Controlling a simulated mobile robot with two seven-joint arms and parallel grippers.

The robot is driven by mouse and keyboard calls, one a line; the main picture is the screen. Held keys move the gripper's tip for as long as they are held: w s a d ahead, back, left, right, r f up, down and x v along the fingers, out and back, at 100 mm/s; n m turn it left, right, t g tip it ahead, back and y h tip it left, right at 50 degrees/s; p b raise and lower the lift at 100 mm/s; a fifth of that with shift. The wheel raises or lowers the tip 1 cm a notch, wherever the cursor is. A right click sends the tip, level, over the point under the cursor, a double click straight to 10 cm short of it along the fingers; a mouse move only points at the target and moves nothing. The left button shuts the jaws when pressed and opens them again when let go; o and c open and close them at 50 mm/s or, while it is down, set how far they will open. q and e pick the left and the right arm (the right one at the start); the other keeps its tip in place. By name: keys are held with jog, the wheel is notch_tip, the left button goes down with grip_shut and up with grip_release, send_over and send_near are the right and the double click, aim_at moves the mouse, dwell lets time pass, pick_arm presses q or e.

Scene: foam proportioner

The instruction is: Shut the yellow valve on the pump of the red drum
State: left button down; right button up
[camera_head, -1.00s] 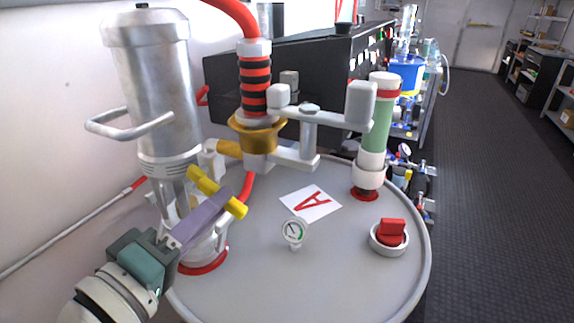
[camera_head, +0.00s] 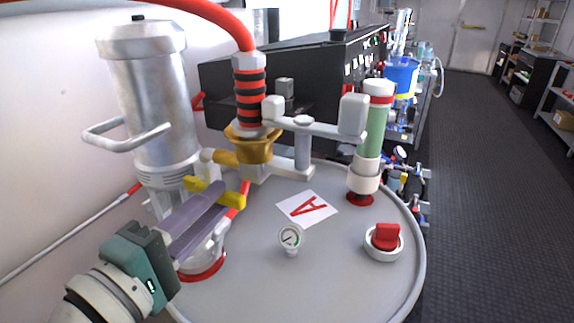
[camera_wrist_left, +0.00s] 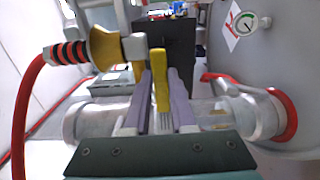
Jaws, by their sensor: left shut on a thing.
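The yellow valve (camera_head: 234,200) has a bar handle low on the side of the silver pump (camera_head: 155,85). The pump stands on the drum's lid (camera_head: 330,275), which is light grey; the drum's side is hidden. My left gripper (camera_head: 214,194) comes in from the lower left with its purple fingers on the handle. In the left wrist view, the handle (camera_wrist_left: 161,72) stands between the two fingers, and the gripper is shut on it. The fingers cover part of the handle and the valve body. My right gripper is not in view.
On the lid are a small gauge (camera_head: 290,239), a red-capped bung (camera_head: 384,240), a paper marked A (camera_head: 307,208) and a green tube (camera_head: 373,130). A grey bracket (camera_head: 310,130) and red hose (camera_head: 225,18) are close above the valve. The aisle (camera_head: 490,200) at right is clear.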

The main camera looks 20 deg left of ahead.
pick_arm(q)
jog(key=c, duration=0.7)
grip_release()
jog(key=shift+c, duration=0.2)
jog(key=s+b, duration=0.1)
jog(key=s, duration=0.9)
jog(key=shift+a+b, duration=0.4)
jog(key=shift+d, duration=0.1)
